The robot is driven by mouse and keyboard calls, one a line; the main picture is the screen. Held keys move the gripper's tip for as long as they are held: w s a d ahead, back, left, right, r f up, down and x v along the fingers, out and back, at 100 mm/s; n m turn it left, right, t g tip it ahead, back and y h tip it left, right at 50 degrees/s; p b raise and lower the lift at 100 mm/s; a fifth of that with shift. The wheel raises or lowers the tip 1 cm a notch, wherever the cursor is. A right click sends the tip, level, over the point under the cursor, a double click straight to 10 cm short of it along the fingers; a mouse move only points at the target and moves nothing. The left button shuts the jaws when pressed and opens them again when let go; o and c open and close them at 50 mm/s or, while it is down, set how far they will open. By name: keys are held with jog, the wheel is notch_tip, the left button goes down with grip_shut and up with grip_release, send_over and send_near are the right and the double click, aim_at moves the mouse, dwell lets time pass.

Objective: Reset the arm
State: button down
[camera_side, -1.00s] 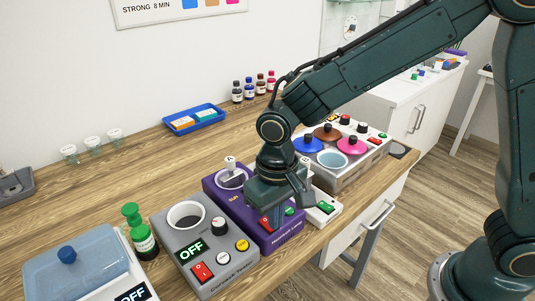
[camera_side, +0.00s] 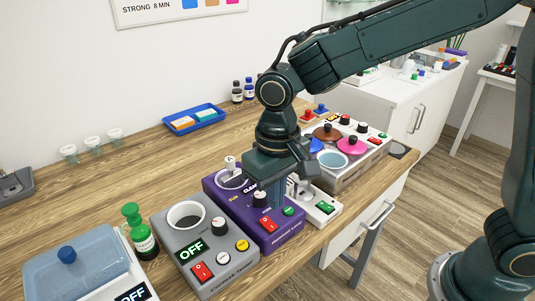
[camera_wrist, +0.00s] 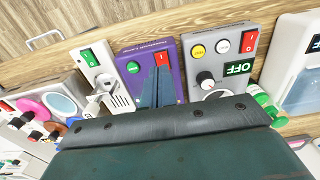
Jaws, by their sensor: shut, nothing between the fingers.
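My gripper (camera_side: 276,207) is shut and empty. It hangs just above the purple device (camera_side: 230,208), near that device's red switch (camera_side: 268,226), green button (camera_side: 289,211) and black-and-white knob (camera_side: 260,199). In the wrist view the closed fingers (camera_wrist: 158,70) point at the purple device (camera_wrist: 136,54), beside its red switch (camera_wrist: 162,58). I cannot tell whether the fingertips touch the panel. The wrist housing hides the rest of the purple device in the wrist view.
A grey device (camera_side: 214,277) reading OFF stands left of the purple one. A white device (camera_side: 327,195) with a green switch stands right of it, then a unit with coloured lids (camera_side: 352,146). A green-capped bottle (camera_side: 146,246) stands left.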

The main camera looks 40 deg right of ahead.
jog(key=shift+r, duration=0.25)
jog(key=s+d+r+t, duration=0.1)
jog(key=s+d+r, duration=0.25)
jog(key=d, duration=0.25)
jog(key=s+d+r+t, duration=0.2)
jog(key=s+d+r, duration=0.1)
jog(key=d+r, duration=0.25)
jog(key=s+d+t, duration=0.2)
jog(key=s+d, duration=0.6)
jog(key=s, duration=0.2)
jog(key=shift+r+t, duration=0.2)
jog(key=shift+t, duration=0.1)
dwell(0.6)
